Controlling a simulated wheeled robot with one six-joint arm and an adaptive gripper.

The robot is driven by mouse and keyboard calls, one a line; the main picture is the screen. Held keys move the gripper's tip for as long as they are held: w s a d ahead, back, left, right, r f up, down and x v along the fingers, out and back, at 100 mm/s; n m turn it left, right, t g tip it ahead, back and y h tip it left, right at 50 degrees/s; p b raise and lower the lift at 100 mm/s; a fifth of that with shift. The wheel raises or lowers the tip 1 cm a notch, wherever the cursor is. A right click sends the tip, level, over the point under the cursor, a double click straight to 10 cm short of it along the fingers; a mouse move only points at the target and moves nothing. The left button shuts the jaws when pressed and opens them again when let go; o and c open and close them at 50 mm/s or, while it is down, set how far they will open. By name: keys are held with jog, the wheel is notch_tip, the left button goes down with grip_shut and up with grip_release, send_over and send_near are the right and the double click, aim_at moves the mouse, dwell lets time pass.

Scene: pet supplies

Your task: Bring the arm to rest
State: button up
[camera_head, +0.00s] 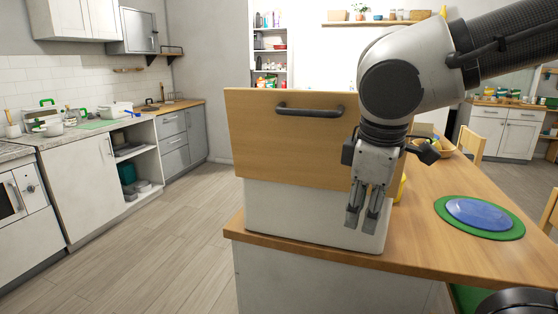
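My gripper (362,222) hangs from my arm at the right of centre, its two grey fingers pointing down. A narrow gap shows between the fingers, and I see nothing held in it. It appears in front of a white box-like container (290,215) with a raised wooden front panel (290,150) and dark handle (309,111). How far the fingers are from the container is hard to tell. The arm reaches in from the upper right.
The container stands on a wooden counter (420,255). A blue plate on a green mat (511,232) lies to the right. Kitchen cabinets (85,185) line the left; open floor (185,225) lies between.

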jog(key=s+d+m+t, duration=0.1)
jog(key=s+d+m, duration=0.1)
jog(key=d+m, duration=1)
jog(key=d, duration=1)
jog(key=shift+s+f+m+t, duration=0.15)
jog(key=shift+f+m+t, duration=0.15)
jog(key=shift+t, duration=0.1)
jog(key=shift+a, duration=0.1)
